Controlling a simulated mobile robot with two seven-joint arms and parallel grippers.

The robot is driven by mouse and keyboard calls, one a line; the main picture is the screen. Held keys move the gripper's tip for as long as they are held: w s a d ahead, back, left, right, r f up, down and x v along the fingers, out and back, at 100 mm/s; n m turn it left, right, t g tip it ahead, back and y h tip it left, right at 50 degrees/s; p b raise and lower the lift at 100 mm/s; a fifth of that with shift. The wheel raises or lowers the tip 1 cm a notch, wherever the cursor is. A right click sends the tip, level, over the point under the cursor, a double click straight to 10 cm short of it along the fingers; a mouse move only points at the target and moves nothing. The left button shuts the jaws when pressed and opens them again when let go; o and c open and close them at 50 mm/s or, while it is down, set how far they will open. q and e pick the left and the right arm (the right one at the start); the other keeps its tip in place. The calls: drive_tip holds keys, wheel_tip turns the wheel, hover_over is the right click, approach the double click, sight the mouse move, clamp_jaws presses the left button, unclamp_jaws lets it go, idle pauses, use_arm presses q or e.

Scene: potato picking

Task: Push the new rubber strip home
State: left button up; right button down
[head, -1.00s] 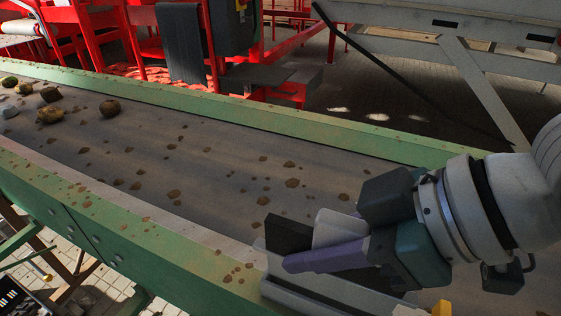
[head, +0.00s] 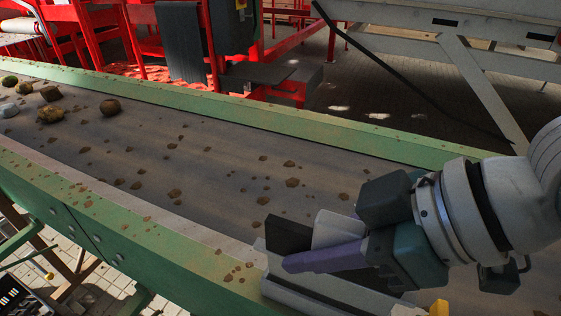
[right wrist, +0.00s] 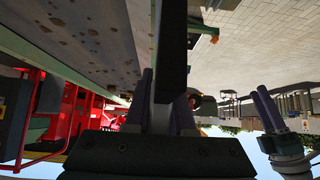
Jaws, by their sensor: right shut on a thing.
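My right gripper (head: 312,246), with purple fingers, is shut on the black rubber strip (head: 286,234) at the near side of the conveyor. One dark end of the strip sticks out past the fingers, just above a pale grey metal holder (head: 283,290). The fingers and wrist hide the rest, so I cannot tell how deep the strip sits. In the right wrist view the strip (right wrist: 172,55) runs as a dark bar up from between the fingers (right wrist: 160,100). My left gripper (right wrist: 267,110) shows at the right of that view; its opening is unclear.
The grey conveyor belt (head: 225,165) carries dirt clods and, at far left, several potatoes (head: 51,115). Green side rails (head: 150,240) border it. Red machinery (head: 290,50) stands behind, with a pale metal frame (head: 480,85) at back right. The belt's middle holds only dirt.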

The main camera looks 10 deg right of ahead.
sight(371, 282)
drive_tip(key=shift+p, duration=0.5)
idle(0.7)
drive_tip(key=shift+f, duration=0.1)
drive_tip(key=shift+f+b, duration=1)
drive_tip(key=shift+f, duration=0.15)
drive_tip(key=shift+f+b, duration=1.05)
drive_tip(key=shift+f, duration=0.3)
drive_tip(key=c, duration=0.8)
unclamp_jaws()
drive_tip(key=shift+c, duration=0.2)
drive_tip(key=shift+o, duration=0.8)
drive_tip(key=p+v, duration=0.1)
drive_tip(key=v, duration=0.7)
drive_tip(key=shift+s+d+r, duration=0.15)
drive_tip(key=shift+d+r, duration=0.05)
drive_tip(key=shift+d, duration=0.05)
drive_tip(key=shift+s+d+r, duration=0.25)
drive_tip(key=shift+d+r, duration=0.05)
drive_tip(key=shift+r, duration=0.2)
